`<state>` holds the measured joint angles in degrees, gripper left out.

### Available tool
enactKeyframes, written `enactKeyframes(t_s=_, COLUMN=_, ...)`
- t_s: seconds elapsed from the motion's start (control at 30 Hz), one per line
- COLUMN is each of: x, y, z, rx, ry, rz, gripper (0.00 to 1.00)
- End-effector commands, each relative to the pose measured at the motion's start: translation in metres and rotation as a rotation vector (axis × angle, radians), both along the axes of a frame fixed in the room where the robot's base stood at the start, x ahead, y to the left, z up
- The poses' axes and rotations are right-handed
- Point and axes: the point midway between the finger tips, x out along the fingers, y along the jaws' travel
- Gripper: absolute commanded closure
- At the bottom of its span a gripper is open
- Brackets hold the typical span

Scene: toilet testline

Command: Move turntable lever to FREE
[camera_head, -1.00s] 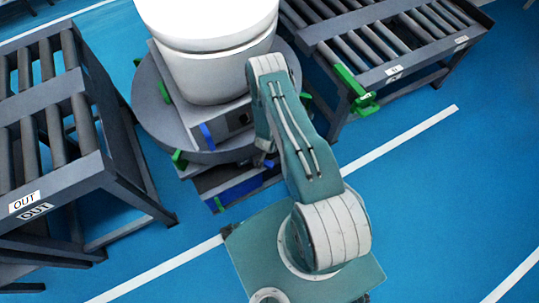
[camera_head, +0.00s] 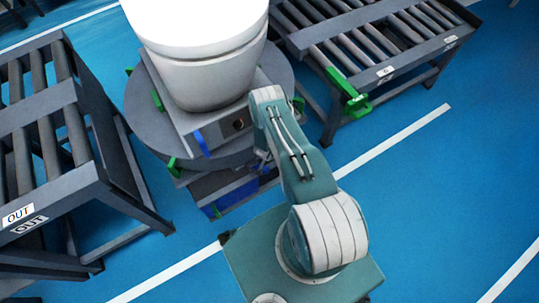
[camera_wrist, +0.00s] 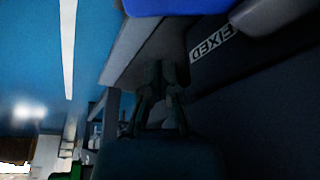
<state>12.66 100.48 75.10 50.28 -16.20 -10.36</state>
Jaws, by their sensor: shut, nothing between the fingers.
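The round grey turntable (camera_head: 150,118) stands at upper centre in the head view and carries a white toilet (camera_head: 195,60). A blue piece (camera_head: 203,143) sits at its front side; I cannot tell whether it is the lever. In the wrist view, a white FIXED label (camera_wrist: 212,42) shows on a dark panel, with a blue part (camera_wrist: 175,6) above and a dark rounded part (camera_wrist: 270,14) to its right. My gripper (camera_wrist: 162,75) is dark, shut and empty, left of and below the label, close to a grey edge. Its contact there is unclear. My arm hides it in the head view.
A roller conveyor marked OUT (camera_head: 18,215) stands at the left. Another roller conveyor (camera_head: 385,71) with a green bracket (camera_head: 350,95) stands at upper right. The blue floor (camera_head: 440,190) on the right is open, crossed by white lines.

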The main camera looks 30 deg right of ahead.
Motion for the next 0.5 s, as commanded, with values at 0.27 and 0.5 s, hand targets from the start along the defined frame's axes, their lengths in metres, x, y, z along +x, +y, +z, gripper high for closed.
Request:
enactKeyframes(t_s=0.27, x=-0.001, y=0.003, z=-0.018, rx=0.001, ry=0.002, rz=0.004, gripper=1.00)
enactKeyframes(t_s=0.5, x=-0.016, y=0.021, z=-0.017, rx=0.001, ry=0.002, rz=0.003, gripper=1.00)
